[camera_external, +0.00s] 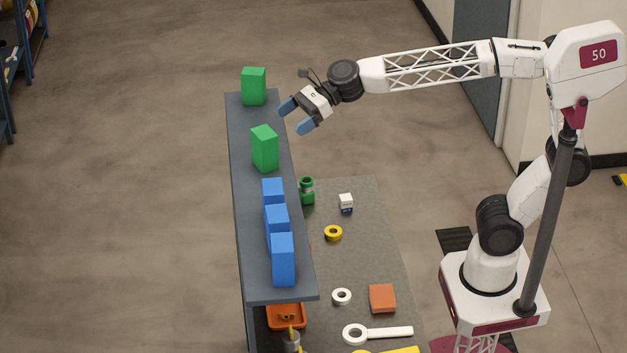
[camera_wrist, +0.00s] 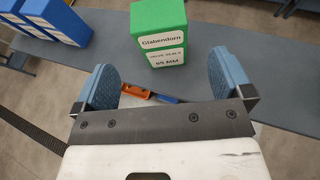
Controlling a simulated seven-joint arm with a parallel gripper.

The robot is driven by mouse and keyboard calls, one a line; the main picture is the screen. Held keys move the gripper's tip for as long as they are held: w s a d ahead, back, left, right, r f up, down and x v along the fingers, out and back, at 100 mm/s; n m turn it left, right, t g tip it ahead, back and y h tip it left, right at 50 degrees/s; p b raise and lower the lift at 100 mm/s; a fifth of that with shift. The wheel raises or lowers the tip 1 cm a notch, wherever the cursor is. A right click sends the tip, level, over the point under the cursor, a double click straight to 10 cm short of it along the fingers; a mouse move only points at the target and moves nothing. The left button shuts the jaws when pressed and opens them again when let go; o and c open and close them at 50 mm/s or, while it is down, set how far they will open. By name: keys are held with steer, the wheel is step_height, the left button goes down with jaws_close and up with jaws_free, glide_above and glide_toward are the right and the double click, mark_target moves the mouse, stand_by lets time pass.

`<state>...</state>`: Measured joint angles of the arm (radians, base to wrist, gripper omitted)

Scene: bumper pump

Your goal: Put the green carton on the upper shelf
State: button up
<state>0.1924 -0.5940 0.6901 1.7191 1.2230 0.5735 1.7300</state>
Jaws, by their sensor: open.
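Two green cartons stand on the upper shelf (camera_external: 243,221): one at the far end (camera_external: 254,86), and one nearer the blue boxes (camera_external: 265,148). My gripper (camera_external: 297,116) is open and empty at the shelf's right edge, between the two cartons in the picture and apart from both. In the wrist view a green carton (camera_wrist: 160,35) with white labels reading "Glabendorn" and "65 MM" stands upright on the shelf, beyond my open fingers (camera_wrist: 165,80). It appears to be the nearer one; the other carton does not show there.
Several blue boxes (camera_external: 283,260) stand in a row on the near half of the shelf. A lower grey bench (camera_external: 365,260) holds a green fitting (camera_external: 307,190), a small white box (camera_external: 346,203), rings and an orange block (camera_external: 382,298). An orange bin (camera_external: 285,317) sits below the shelf's near end.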

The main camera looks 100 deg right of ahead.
steer(key=shift+v, duration=1.1)
steer(key=s+a+f+n+g+h, duration=0.1)
steer(key=s+a+f+n+g, duration=0.2)
steer(key=s+f+n, duration=0.45)
steer(key=s+a+f+n+g, duration=0.3)
steer(key=s+f+n, duration=0.2)
steer(key=s+n, duration=0.5)
steer(key=s+d+f+n+g+h, duration=0.1)
steer(key=s+f+n+g+h, duration=0.1)
steer(key=s+f+n, duration=0.3)
steer(key=s+d+f+n+g+h, duration=0.1)
steer(key=s+f+n+g+h, duration=0.1)
steer(key=s+f+n, duration=0.3)
steer(key=s+n, duration=0.4)
steer(key=s, duration=0.2)
steer(key=shift+f, duration=0.4)
